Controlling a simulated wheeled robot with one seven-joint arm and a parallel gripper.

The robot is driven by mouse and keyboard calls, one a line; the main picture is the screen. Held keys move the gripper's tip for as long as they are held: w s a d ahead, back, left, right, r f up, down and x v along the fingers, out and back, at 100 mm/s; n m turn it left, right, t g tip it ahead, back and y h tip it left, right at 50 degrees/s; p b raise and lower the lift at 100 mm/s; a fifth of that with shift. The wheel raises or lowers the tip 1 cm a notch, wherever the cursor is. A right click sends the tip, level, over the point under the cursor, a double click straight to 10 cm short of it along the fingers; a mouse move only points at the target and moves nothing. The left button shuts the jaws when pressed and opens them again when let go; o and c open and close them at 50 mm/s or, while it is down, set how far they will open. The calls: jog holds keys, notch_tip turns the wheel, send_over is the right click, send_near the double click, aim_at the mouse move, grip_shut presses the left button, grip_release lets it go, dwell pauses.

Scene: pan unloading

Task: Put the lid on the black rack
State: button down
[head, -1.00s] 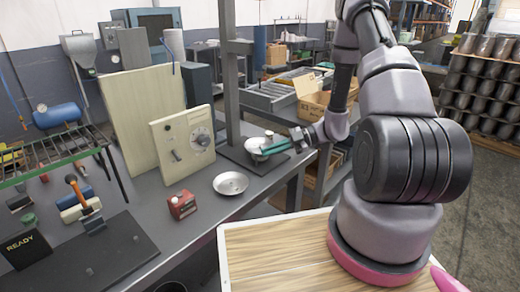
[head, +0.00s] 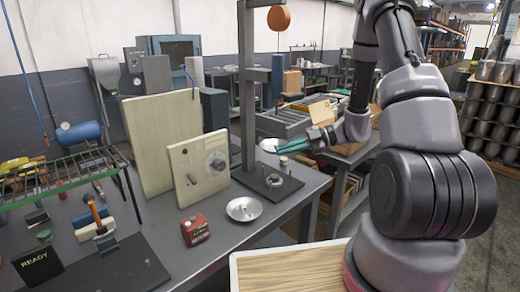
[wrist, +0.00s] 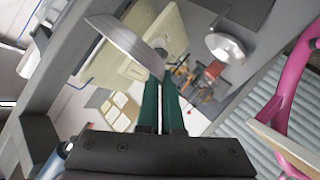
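My gripper (head: 290,148), with green fingers, is shut on the rim of a shallow silver-white dish (head: 268,145), which may be the lid. It is held in the air above a black stand base (head: 253,186) with a ring on it. In the wrist view the dish (wrist: 125,45) is tilted and seen nearly edge-on at the fingertips. A second round silver dish (head: 244,209) lies on the bench; I cannot tell whether it is a lid or a pan.
A cream box with a dial (head: 199,168) and a tall cream panel (head: 165,140) stand between the stand and the rack. A red container (head: 195,230) is beside the second dish. A grey post (head: 247,85) rises behind the base. A READY sign (head: 38,265) is front left.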

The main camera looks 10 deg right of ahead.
jog(key=w+d+f+m+t+h, duration=0.4)
jog(key=w+d+m+t+h, duration=0.35)
jog(key=w+m+t, duration=0.25)
jog(key=s+a+r+n+g+y, duration=0.1)
jog(key=a+n+y, duration=0.1)
jog(key=s+a+r+n+g+y, duration=0.1)
jog(key=s+a+g, duration=0.1)
jog(key=s+a+r+n+g+y, duration=0.1)
jog(key=n+y, duration=0.1)
jog(key=shift+s+a+n+g+y, duration=0.25)
jog(key=shift+a+n+g+y, duration=0.05)
jog(key=shift+a+g+y, duration=0.1)
jog(key=s+a+r+n+g+y, duration=0.1)
jog(key=s+n+g, duration=0.4)
jog(key=s+g, duration=0.1)
jog(key=shift+s+a+y, duration=0.2)
jog(key=shift+a+y, duration=0.15)
jog(key=shift+r, duration=0.1)
jog(key=shift+f, duration=4.8)
